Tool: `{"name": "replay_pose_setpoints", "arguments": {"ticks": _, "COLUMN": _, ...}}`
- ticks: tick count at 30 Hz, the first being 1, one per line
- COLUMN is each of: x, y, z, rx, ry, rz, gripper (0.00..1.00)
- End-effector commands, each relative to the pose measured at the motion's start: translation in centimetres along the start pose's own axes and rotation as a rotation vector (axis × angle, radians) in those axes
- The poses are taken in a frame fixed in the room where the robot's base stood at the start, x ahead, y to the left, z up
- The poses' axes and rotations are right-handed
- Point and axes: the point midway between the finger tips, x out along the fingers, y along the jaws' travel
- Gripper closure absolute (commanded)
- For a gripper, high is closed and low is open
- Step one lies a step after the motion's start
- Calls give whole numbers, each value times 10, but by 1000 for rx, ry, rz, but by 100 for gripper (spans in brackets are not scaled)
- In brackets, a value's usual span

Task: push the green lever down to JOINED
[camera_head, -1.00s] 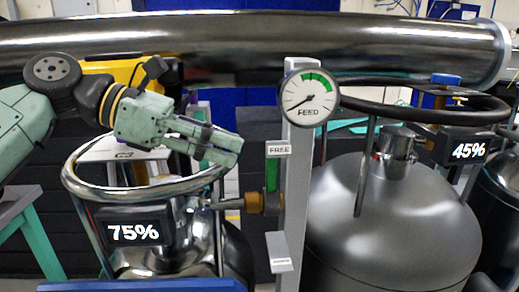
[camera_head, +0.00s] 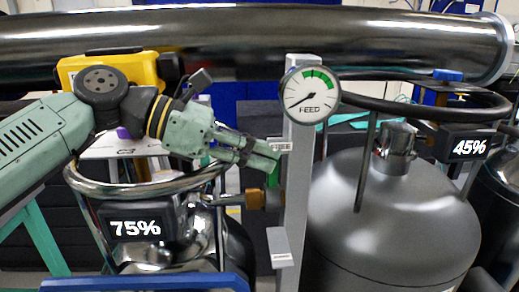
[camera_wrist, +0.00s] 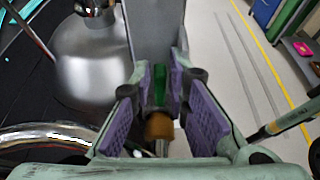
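The green lever (camera_head: 273,177) stands upright on the left side of a grey post (camera_head: 297,180), above a brass fitting (camera_head: 272,199). My gripper (camera_head: 272,158) is at the lever's upper part, just below the FREE label (camera_head: 283,145), and hides the lever's top in the head view. In the wrist view the purple-padded fingers are apart, with the green lever (camera_wrist: 159,84) showing in the gap between them. I cannot tell whether they touch it. A lower plate (camera_head: 280,247) on the post has no readable text from here.
A FEED gauge (camera_head: 311,95) tops the post, its needle low left, outside the green band. A ringed vessel marked 75% (camera_head: 136,226) stands left. A grey tank (camera_head: 395,220) stands right, near a 45% display (camera_head: 469,147). A large pipe (camera_head: 250,42) runs behind.

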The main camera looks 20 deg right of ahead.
Motion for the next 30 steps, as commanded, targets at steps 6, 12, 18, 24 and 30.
{"name": "replay_pose_setpoints", "arguments": {"ticks": 6, "x": 0, "y": 0, "z": 0, "rx": 0, "ry": 0, "rz": 0, "gripper": 100}}
{"name": "replay_pose_setpoints", "arguments": {"ticks": 12, "x": 0, "y": 0, "z": 0, "rx": 0, "ry": 0, "rz": 1, "gripper": 100}}
{"name": "replay_pose_setpoints", "arguments": {"ticks": 18, "x": 0, "y": 0, "z": 0, "rx": 0, "ry": 0, "rz": 1, "gripper": 100}}
{"name": "replay_pose_setpoints", "arguments": {"ticks": 24, "x": 0, "y": 0, "z": 0, "rx": 0, "ry": 0, "rz": 1, "gripper": 100}}
{"name": "replay_pose_setpoints", "arguments": {"ticks": 30, "x": 3, "y": -6, "z": -6, "rx": 63, "ry": -3, "rz": 21, "gripper": 100}}
